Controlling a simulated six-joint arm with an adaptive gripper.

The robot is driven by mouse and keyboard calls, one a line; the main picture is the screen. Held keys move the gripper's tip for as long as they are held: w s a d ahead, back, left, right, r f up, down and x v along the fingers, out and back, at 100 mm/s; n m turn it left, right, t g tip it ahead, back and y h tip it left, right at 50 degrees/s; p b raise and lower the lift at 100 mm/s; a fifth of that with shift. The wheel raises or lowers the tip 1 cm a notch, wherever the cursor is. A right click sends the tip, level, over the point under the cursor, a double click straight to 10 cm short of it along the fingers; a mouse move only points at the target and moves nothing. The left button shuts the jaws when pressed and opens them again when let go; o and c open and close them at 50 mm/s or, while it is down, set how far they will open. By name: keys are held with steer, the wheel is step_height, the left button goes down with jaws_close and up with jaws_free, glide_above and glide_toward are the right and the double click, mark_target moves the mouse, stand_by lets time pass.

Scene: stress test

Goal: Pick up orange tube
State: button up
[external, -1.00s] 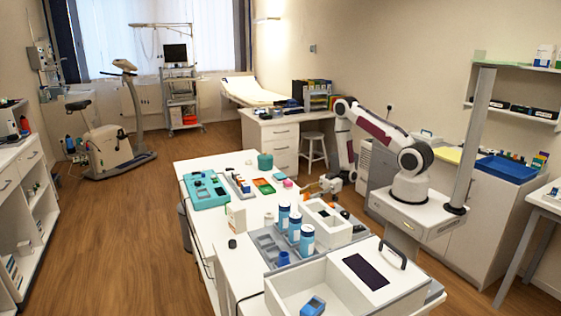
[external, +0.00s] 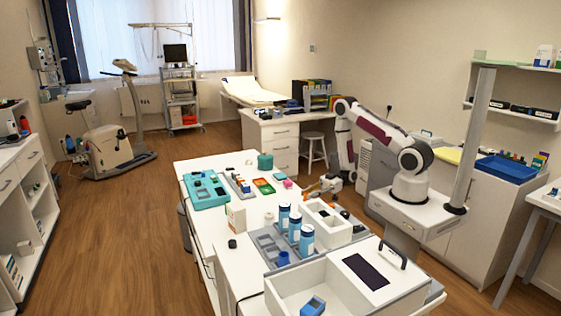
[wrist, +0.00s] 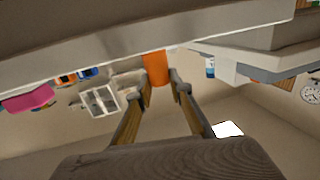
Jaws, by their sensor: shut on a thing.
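The orange tube (wrist: 156,68) is between the tips of my gripper (wrist: 158,82) in the wrist view, with the two fingers closed on its sides. The lower part of the tube shows plainly; its far end reaches the edge of a pale surface. In the external view my gripper (external: 318,188) is small, at the right edge of the white table (external: 218,178). The tube is too small there to make out clearly.
A white open box (external: 325,222) and several blue-and-white bottles (external: 295,224) stand near my gripper. A teal case (external: 206,190), a pink item (external: 279,177) and a green pot (external: 265,161) lie farther back. A big white bin (external: 300,288) is in front.

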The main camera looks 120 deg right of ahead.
steer(key=shift+r, duration=0.1)
step_height(320, 180, up, 10)
stand_by(0.9)
